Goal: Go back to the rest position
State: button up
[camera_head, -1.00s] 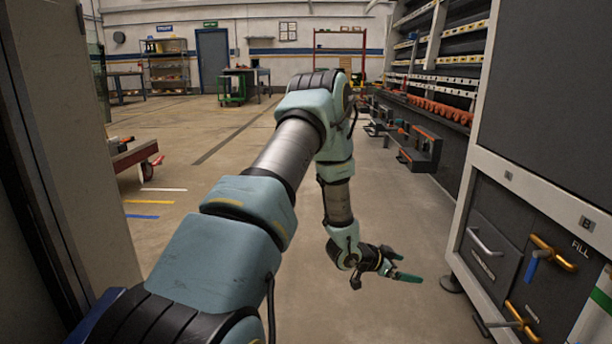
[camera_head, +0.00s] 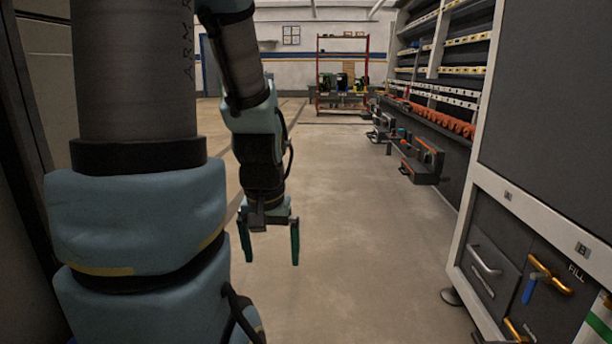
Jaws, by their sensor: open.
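My gripper (camera_head: 270,246) hangs left of the picture's middle with its two green fingers pointing down. The fingers stand wide apart with nothing between them, so it is open and empty. It is over bare floor and touches nothing. My arm is folded up close to the camera and covers much of the left side. The dark grey washer cabinet (camera_head: 555,110) with its pale frame stands at the right, well apart from my gripper.
The cabinet's lower part has a drawer with a silver handle (camera_head: 485,260) and a brass valve with a blue lever (camera_head: 530,287). Wall racks (camera_head: 440,110) run behind it. A red shelf (camera_head: 342,75) stands at the back. The middle floor (camera_head: 360,230) is clear.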

notch_tip(320, 180, up, 38)
jog(key=p, duration=3.8)
